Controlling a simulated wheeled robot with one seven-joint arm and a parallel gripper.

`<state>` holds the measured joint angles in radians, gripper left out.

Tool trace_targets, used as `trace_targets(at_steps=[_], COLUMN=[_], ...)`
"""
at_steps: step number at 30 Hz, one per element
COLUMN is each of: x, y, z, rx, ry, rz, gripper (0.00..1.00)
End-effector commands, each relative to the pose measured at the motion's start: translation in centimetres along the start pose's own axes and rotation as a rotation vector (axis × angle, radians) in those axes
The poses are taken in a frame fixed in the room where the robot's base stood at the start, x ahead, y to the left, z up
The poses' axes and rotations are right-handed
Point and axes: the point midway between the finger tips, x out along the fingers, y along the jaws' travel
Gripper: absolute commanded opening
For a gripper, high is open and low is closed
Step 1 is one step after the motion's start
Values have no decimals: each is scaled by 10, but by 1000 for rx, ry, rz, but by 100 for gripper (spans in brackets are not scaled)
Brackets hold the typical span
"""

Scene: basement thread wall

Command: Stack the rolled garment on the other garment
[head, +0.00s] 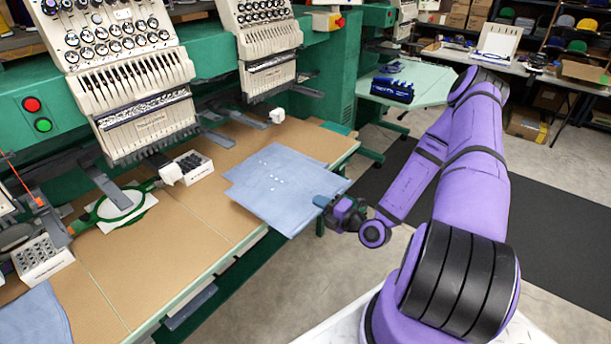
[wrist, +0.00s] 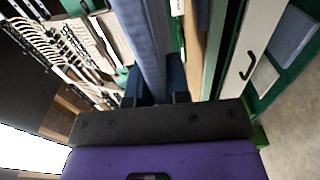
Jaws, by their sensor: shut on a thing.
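A light blue garment (head: 280,185) with small white marks lies flat, its front right part reaching past the table's front edge. Its left outline is stepped, like two offset layers; I cannot tell whether these are separate garments. My gripper (head: 324,202) is shut on the garment's right corner, coming from the right. In the wrist view the blue cloth (wrist: 144,45) runs edge-on between the fingers (wrist: 156,88). Another blue garment (head: 35,322) lies at the bottom left, cut off by the picture edge. No clearly rolled shape shows in the head view.
Embroidery machine heads (head: 130,85) stand along the back of the tan table (head: 185,235). A green hoop (head: 120,207), a box of bobbins (head: 42,255) and a dark-topped box (head: 193,166) sit left of the garment. Bare tabletop lies between the garments.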

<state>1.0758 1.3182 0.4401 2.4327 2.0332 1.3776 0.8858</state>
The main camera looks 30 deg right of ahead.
Motion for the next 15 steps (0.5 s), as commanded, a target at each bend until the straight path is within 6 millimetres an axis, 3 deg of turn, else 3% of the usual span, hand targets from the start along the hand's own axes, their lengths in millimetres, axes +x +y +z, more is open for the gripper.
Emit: trace_targets(at_steps=[15], x=[81], y=[-10], z=[82], rx=[-4], ry=[-1], rz=[3], gripper=[0])
